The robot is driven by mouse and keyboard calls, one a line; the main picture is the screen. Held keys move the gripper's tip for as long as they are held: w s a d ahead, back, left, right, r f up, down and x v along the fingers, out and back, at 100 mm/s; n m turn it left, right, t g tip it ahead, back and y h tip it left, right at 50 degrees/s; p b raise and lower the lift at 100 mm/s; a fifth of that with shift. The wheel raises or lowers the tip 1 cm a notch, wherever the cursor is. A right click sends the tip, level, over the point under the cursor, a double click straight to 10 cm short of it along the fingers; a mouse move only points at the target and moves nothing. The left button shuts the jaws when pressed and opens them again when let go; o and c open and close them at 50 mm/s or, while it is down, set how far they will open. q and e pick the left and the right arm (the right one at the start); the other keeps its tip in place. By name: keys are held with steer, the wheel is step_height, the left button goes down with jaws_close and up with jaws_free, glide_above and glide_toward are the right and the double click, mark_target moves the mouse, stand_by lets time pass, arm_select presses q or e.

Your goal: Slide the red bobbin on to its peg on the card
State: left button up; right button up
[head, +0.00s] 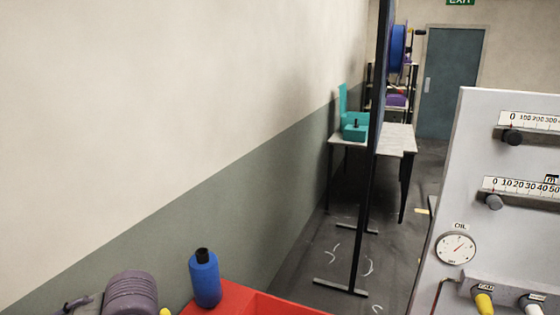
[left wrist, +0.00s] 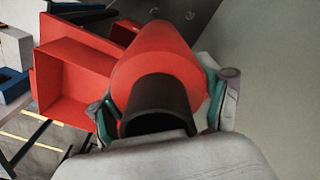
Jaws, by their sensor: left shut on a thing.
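In the left wrist view, a red bobbin (left wrist: 155,60) with a dark hollow core (left wrist: 158,100) fills the middle. Its core end faces the camera. My left gripper (left wrist: 160,92) is shut on the bobbin, with a teal-padded finger on each side. The far end of the bobbin is hidden. I cannot make out the card or the peg in either view. Neither gripper shows in the head view.
A grey gauge panel (head: 445,200) stands right. A dark upright post (head: 369,180) stands mid-view.

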arm_select(q)
steer(key=m, duration=0.2)
steer(key=s+m, duration=0.1)
steer(key=m, duration=0.1)
steer(key=shift+s+d+f, duration=0.15)
steer(key=shift+d+f, duration=0.05)
